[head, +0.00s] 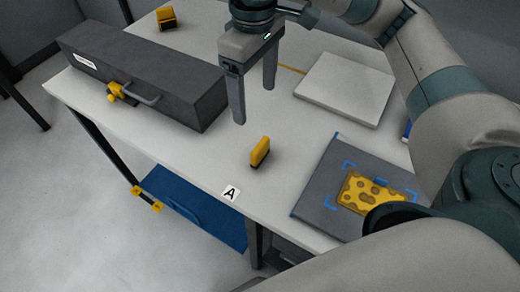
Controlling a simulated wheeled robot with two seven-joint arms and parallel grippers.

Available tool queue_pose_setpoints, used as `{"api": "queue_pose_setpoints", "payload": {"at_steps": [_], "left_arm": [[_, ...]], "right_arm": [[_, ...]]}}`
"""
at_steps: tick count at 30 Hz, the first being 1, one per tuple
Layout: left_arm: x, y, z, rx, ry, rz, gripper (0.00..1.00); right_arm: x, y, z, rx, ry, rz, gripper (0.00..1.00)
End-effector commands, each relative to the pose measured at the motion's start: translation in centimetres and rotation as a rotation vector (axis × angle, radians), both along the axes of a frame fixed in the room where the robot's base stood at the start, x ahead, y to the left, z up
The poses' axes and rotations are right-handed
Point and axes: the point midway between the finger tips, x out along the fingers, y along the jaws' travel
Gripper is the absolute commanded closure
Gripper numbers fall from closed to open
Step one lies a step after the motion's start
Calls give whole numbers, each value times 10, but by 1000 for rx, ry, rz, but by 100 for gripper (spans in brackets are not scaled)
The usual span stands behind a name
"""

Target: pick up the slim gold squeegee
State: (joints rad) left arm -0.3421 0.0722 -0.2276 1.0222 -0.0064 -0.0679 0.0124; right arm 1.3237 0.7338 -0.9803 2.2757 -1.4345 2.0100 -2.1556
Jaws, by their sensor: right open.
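A slim gold squeegee (260,152) with a dark lower edge stands on the white table, near its front edge. A wider-looking gold squeegee (166,18) with a dark base sits at the back left of the table. My right gripper (254,97) is open and empty, its two fingers pointing down. In the picture it is above and slightly left of the near squeegee, apart from it. My left gripper is out of view.
A long dark grey case (150,75) with a handle and yellow latch lies on the left. A white slab (345,88) lies at right. A grey mat (322,190) bears a yellow spotted piece (365,190). A label "A" (231,192) marks the table's front edge.

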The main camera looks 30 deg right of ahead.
Motion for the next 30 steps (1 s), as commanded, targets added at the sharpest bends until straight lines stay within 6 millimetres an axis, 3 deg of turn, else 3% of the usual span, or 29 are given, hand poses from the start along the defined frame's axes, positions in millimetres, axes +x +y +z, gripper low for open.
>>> {"api": "queue_pose_setpoints", "payload": {"at_steps": [11,23,30], "left_arm": [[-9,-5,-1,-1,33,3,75],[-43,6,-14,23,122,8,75],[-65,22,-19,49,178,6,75]], "right_arm": [[-1,0,-31,1,5,1,23],[-2,0,-77,1,5,0,23],[-1,-1,-105,0,4,-2,23]]}}
